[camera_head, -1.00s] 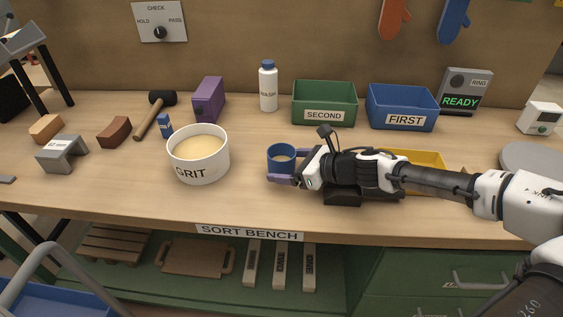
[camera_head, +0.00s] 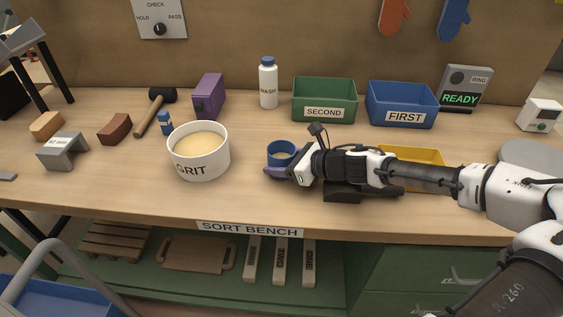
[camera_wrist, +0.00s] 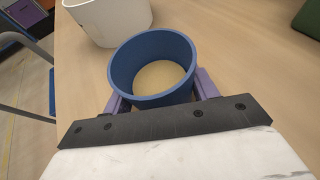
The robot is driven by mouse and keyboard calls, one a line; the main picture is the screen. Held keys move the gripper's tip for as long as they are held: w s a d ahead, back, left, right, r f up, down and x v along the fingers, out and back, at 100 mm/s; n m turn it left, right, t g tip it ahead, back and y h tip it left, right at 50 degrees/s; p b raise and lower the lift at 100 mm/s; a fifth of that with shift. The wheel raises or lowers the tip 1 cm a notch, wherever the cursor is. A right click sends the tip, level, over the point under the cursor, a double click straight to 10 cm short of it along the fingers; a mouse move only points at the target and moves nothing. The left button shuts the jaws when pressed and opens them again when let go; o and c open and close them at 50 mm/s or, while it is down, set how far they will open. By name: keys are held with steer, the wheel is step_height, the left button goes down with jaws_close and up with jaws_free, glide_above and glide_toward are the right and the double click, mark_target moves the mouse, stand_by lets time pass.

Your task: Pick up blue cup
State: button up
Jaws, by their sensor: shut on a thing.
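The blue cup (camera_head: 281,153) stands upright, just right of the white GRIT tub. In the wrist view the blue cup (camera_wrist: 153,62) has an open top and a tan inside bottom. My gripper (camera_head: 277,169) reaches it from the right, low over the bench. In the wrist view the purple fingers of my gripper (camera_wrist: 160,92) are on either side of the cup, shut on it. I cannot tell whether the cup's base is touching the bench.
The white GRIT tub (camera_head: 198,153) is close on the left. The green SECOND bin (camera_head: 324,101), blue FIRST bin (camera_head: 402,106) and white bottle (camera_head: 268,86) stand behind. A yellow tray (camera_head: 428,156) is partly behind my arm. The bench front is clear.

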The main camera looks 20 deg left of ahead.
steer(key=shift+r, duration=0.15)
step_height(320, 180, up, 20)
steer(key=b, duration=0.2)
steer(key=shift+f, duration=0.2)
stand_by(0.4)
